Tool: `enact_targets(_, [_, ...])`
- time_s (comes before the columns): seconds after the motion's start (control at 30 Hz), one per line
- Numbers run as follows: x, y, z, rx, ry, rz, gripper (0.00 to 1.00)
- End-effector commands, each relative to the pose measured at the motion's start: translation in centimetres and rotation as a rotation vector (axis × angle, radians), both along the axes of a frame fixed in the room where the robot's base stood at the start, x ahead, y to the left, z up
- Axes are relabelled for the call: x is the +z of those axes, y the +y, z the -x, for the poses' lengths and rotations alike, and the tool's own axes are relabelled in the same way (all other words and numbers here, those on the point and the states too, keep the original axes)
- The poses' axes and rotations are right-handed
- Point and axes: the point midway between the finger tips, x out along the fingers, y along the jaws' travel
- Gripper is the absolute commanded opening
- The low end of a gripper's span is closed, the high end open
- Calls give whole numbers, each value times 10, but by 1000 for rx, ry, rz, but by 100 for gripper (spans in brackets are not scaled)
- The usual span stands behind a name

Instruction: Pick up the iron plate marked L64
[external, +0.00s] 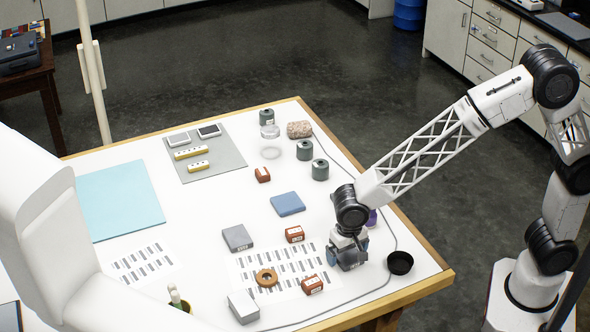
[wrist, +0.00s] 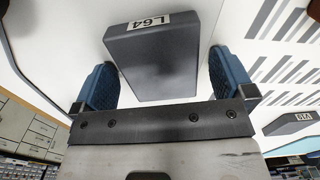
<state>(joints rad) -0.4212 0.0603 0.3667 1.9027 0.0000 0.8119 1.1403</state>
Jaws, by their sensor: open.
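The iron plate marked L64 (wrist: 158,68) is a dark grey slab with a white label on its edge. In the wrist view it lies between the two blue finger pads of my gripper (wrist: 160,82), with a visible gap on each side. My gripper is open and holds nothing. In the external view my gripper (external: 347,252) is low at the table's right front, pointing down over the dark plate, which it largely hides. Contact with the plate cannot be told.
A similar grey plate (external: 237,238) lies to the left, and a blue block (external: 287,204) behind. Small red-brown blocks (external: 295,234) and a ring (external: 266,278) lie near a printed sheet. A black cup (external: 400,263) stands close right of my gripper, with a cable beside it.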

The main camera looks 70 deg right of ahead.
Motion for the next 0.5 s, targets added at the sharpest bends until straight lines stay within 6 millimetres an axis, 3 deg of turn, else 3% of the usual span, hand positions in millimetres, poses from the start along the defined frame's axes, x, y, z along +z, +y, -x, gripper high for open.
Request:
enact_targets(0.07, [0, 0, 0, 0, 0, 0, 100])
enact_targets(0.5, [0, 0, 0, 0, 0, 0, 34])
